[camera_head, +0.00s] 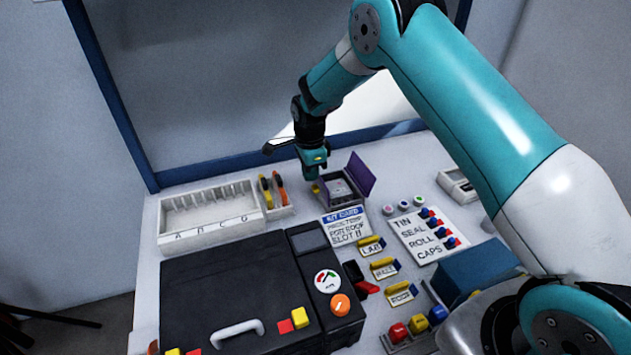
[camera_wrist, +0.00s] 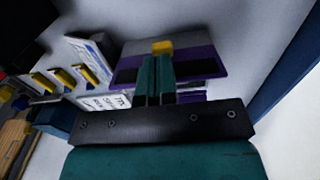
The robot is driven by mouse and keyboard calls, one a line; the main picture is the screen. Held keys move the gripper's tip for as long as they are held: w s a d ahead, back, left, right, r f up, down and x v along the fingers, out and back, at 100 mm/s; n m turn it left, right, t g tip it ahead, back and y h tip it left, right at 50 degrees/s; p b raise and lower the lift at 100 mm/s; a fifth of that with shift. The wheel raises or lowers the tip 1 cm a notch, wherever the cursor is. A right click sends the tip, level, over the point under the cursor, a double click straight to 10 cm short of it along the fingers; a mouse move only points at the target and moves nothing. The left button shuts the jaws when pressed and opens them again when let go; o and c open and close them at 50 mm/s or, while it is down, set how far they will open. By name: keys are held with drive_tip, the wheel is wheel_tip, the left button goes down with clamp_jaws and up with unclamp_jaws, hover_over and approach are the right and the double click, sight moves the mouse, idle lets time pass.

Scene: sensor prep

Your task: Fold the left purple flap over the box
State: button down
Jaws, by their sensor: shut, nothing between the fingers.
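A small grey box (camera_head: 341,188) with purple flaps stands at the back of the table in the head view. Its right purple flap (camera_head: 360,174) stands up, tilted outward. My gripper (camera_head: 317,172) points down at the box's left side, shut and empty, hiding much of the left flap there. A small yellow tab (camera_head: 316,188) shows just below it. In the wrist view, my teal fingers (camera_wrist: 155,62) are together in front of a purple flap (camera_wrist: 198,56) with dark patches and a yellow tab (camera_wrist: 162,47). I cannot tell whether they touch it.
A white divided rack (camera_head: 210,218) and a holder with orange- and yellow-handled tools (camera_head: 272,190) stand left of the box. A blue-headed card (camera_head: 345,222) lies in front of it. A large black case (camera_head: 225,290) fills the front left.

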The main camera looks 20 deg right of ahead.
drive_tip(key=shift+r+p, duration=1.75)
drive_tip(key=shift+r, duration=1.05)
drive_tip(key=s+a+r+n+y+p, duration=0.1)
drive_tip(key=s+a+r+n+p, duration=0.1)
drive_tip(key=s+r+n, duration=0.35)
drive_tip(key=s+a+r+n+p, duration=0.1)
drive_tip(key=s+r+n, duration=0.15)
drive_tip(key=r, duration=0.65)
drive_tip(key=s+a+r+n+y+p, duration=0.1)
drive_tip(key=s+a+r+n+p, duration=0.15)
drive_tip(key=s+r, duration=0.4)
drive_tip(key=s+r+n+p, duration=0.1)
drive_tip(key=s+r+n, duration=0.3)
drive_tip(key=s, duration=0.3)
drive_tip(key=s+a+r+n+y+p, duration=0.1)
drive_tip(key=s+r+n, duration=0.3)
drive_tip(key=s, duration=0.4)
drive_tip(key=s+r+n+y+p, duration=0.1)
drive_tip(key=s+r+n, duration=0.3)
drive_tip(key=s+n, duration=0.2)
drive_tip(key=shift+s+a+r+n+p, duration=0.2)
drive_tip(key=shift+s+n+p, duration=0.15)
drive_tip(key=shift+s, duration=0.4)
